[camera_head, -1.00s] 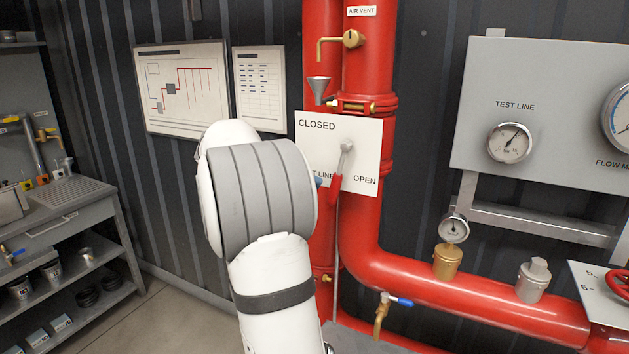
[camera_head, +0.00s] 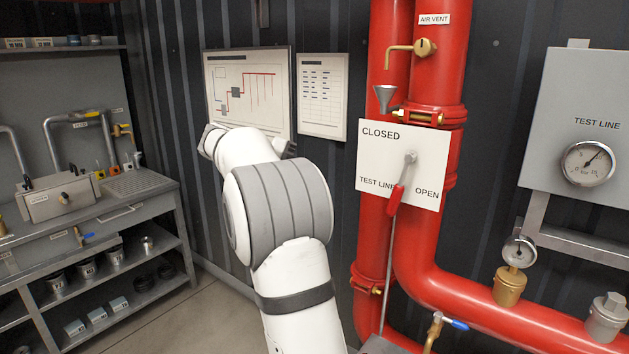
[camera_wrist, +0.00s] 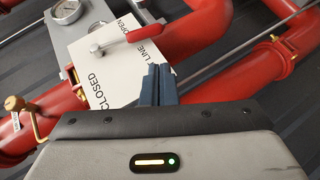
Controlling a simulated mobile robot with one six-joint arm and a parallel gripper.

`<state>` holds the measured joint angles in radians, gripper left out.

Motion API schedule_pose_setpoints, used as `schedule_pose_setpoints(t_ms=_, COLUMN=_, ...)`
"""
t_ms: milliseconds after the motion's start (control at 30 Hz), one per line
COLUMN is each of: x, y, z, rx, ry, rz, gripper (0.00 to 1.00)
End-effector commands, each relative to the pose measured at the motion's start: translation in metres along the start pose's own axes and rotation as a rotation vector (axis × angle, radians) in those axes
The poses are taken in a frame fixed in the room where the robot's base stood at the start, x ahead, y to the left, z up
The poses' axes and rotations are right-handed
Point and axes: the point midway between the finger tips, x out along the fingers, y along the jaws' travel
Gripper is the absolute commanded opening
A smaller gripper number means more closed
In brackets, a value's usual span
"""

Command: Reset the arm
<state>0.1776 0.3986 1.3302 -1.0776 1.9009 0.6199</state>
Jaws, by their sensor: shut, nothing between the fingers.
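My white and grey arm rises in the middle of the head view and bends away toward the wall, and its own bulk hides my gripper's fingertips there. In the wrist view my gripper (camera_wrist: 157,84) shows its dark blue fingers together, with nothing between them. Beyond the fingers is the white valve plate marked CLOSED, OPEN and TEST LINE (camera_head: 375,152). Its red-handled lever (camera_head: 400,184) slants down from its pivot, and the lever also shows in the wrist view (camera_wrist: 150,33). The fingers overlap the plate in the picture; I see no grip on the lever.
Red pipes (camera_head: 437,80) run down the wall and bend right. A test line gauge panel (camera_head: 588,110) hangs at the right. A grey workbench (camera_head: 160,186) with fittings stands at the left. Two wall charts (camera_head: 322,95) hang behind my arm. Floor (camera_head: 205,310) shows clear between bench and pipes.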

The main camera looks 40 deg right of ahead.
Motion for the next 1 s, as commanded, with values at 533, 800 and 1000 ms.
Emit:
schedule_pose_setpoints(t_ms=533, x=0.003, y=-0.012, z=0.04, rx=-0.165, ry=0.047, rz=-0.186, gripper=0.0)
schedule_pose_setpoints(t_ms=800, x=0.0, y=-0.06, z=0.163, rx=-0.491, ry=0.178, rz=-0.645, gripper=0.0)
schedule_pose_setpoints(t_ms=1000, x=-0.004, y=-0.094, z=0.265, rx=-0.627, ry=0.285, rz=-0.973, gripper=0.0)
